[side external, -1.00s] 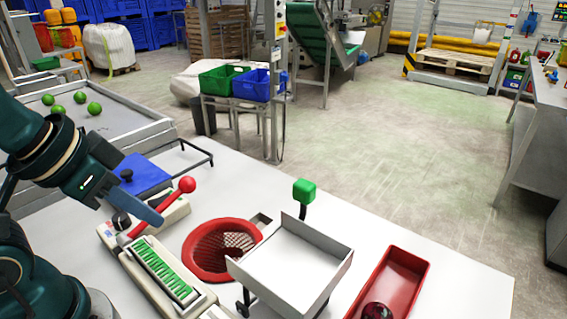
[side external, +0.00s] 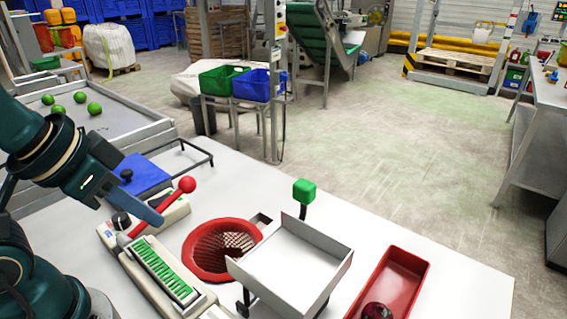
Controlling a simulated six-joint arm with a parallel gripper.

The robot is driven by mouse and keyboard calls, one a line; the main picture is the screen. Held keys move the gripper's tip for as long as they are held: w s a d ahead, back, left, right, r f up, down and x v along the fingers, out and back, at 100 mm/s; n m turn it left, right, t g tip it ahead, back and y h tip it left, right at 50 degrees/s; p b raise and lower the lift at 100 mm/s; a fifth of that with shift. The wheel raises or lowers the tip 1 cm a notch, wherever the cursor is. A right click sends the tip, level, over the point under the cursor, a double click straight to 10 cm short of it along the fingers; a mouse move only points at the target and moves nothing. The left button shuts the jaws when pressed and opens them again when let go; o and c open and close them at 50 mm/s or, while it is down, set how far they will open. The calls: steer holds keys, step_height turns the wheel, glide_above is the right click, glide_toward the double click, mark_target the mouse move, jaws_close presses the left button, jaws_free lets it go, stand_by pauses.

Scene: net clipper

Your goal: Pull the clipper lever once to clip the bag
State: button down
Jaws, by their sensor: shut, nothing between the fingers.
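The clipper lever (side external: 162,206) is a red rod with a red ball knob (side external: 187,185), tilted up to the right from the clipper (side external: 160,262). The clipper is a pale body with a green ribbed strip on top. My gripper (side external: 157,220) is shut and empty, its blue-grey fingers pointing down to the right. In this view the fingertips overlap the lever below its knob; I cannot tell whether they touch it. A red funnel (side external: 196,272) with dark netting inside it stands right of the clipper. No separate bag can be made out.
A white tilting tray (side external: 290,262) with a green knob (side external: 304,191) stands right of the funnel. A red bin (side external: 397,280) holds a dark red netted item. A blue plate (side external: 141,175) lies behind the clipper. Green fruit (side external: 94,108) sits in a grey trough at left.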

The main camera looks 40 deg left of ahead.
stand_by(0.8)
steer(key=w+a+r+m+t, duration=0.2)
steer(key=w+r+m+t, duration=0.2)
steer(key=w+r+t, duration=0.3)
steer(key=w+a+r+m+t, duration=0.3)
steer(key=w+r+m+t, duration=0.15)
steer(key=w+r, duration=0.45)
steer(key=s+a+f+m+g+h, duration=0.3)
steer(key=s+a+f+m+g, duration=0.2)
steer(key=f, duration=0.6)
steer(key=shift+s+a+f+m+g, duration=0.15)
steer(key=shift+s+a+m+g, duration=0.2)
steer(key=shift+s+a+g, duration=1)
